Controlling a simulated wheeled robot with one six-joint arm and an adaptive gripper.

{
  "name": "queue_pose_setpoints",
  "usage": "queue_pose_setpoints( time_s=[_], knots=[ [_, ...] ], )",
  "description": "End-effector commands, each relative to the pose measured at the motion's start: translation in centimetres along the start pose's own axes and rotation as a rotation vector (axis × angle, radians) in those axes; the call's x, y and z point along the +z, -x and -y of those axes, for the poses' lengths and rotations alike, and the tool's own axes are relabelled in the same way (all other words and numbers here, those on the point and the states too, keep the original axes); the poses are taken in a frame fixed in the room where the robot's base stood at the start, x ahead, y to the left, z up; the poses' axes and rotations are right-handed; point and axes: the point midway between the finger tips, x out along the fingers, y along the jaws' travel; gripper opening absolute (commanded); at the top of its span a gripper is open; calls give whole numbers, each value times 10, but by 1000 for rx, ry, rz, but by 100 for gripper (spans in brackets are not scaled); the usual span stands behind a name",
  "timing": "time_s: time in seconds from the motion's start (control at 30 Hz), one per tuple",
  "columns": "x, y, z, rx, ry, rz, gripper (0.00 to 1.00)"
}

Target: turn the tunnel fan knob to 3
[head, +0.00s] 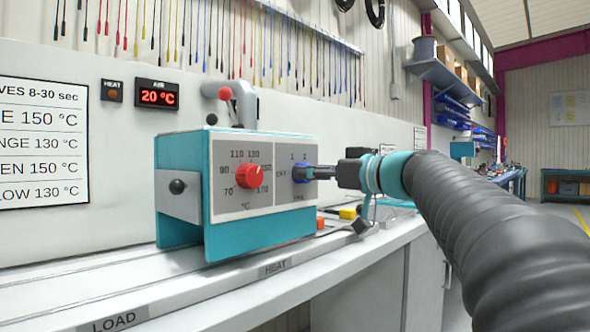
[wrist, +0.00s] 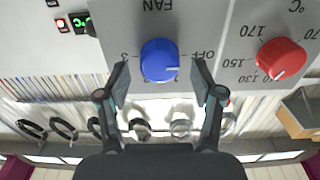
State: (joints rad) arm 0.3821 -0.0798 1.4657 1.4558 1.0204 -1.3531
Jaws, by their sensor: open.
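The blue fan knob (head: 299,173) is on the grey front panel of the teal machine (head: 182,155). "OFF", "1" and "2" show around it in the head view. In the wrist view the blue knob (wrist: 159,58) sits between "3" on the left and "OFF" on the right, under an inverted "FAN". A small pale mark shows on its lower right; its exact setting is hard to read. My gripper (head: 322,172) reaches the panel from the right. In the wrist view my gripper (wrist: 160,80) is open, one finger either side of the knob, with gaps visible.
A red temperature knob (head: 250,176) is left of the fan knob; the red knob (wrist: 280,58) is on the right in the wrist view. A black side knob (head: 177,187) sticks out on the left. Small red and yellow blocks (head: 347,213) lie on the bench by the machine.

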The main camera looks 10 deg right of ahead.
Motion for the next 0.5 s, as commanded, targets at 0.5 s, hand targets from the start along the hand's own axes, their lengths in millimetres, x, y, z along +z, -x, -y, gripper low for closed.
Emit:
queue_pose_setpoints(
  time_s=[0.5],
  knots=[
    [0, -9, 0, 0, 0, 0, 44]
  ],
)
